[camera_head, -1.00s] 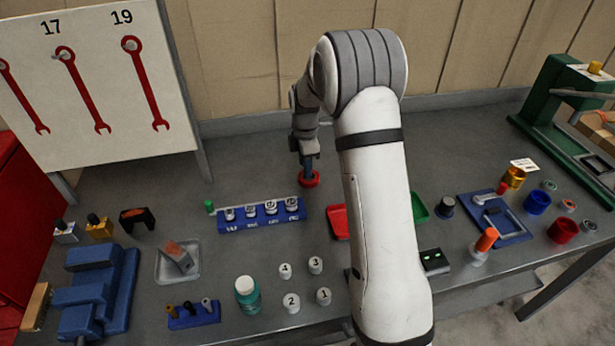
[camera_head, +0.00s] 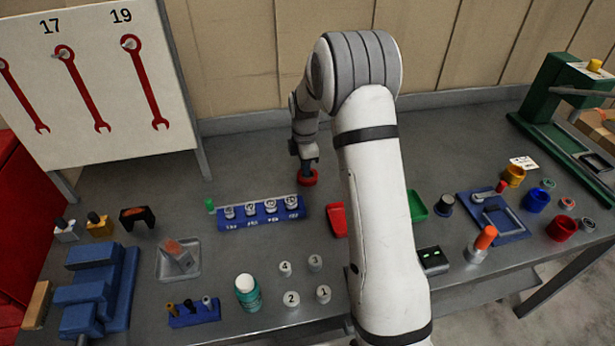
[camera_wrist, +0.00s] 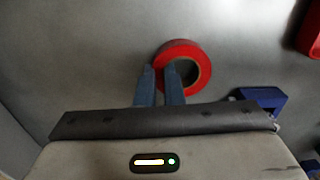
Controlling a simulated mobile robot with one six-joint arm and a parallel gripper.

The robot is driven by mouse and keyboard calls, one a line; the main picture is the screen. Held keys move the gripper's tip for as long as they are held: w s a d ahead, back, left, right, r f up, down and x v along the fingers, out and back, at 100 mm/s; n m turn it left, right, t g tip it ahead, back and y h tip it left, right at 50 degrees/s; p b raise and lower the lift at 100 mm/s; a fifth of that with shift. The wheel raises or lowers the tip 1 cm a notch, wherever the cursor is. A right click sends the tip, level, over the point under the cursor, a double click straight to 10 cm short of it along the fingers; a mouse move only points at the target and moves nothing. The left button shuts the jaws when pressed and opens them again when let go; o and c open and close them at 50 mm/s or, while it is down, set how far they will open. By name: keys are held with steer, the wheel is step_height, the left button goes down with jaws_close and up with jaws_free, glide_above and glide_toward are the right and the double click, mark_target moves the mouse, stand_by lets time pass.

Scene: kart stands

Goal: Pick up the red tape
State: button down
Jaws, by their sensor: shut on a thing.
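The red tape (camera_head: 308,178) is a small ring lying flat on the grey bench, behind the blue holder of numbered white pieces. In the wrist view the red tape (camera_wrist: 194,55) shows its open centre. My gripper (camera_head: 308,168) points down at it from above. In the wrist view my gripper (camera_wrist: 159,70) has its two blue-grey fingers at the left side of the ring, one inside the hole and one outside. It is shut on the ring's wall. Whether the tape touches the bench is hard to tell.
The blue holder (camera_head: 262,220) stands just in front of the tape. A red tray (camera_head: 336,220) and a green tray (camera_head: 417,206) lie to the right, partly beside my arm. The bench to the left and behind the tape is clear.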

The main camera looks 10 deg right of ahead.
steer(key=shift+r, duration=0.1)
step_height(320, 180, up, 10)
steer(key=b, duration=0.1)
stand_by(0.4)
stand_by(0.5)
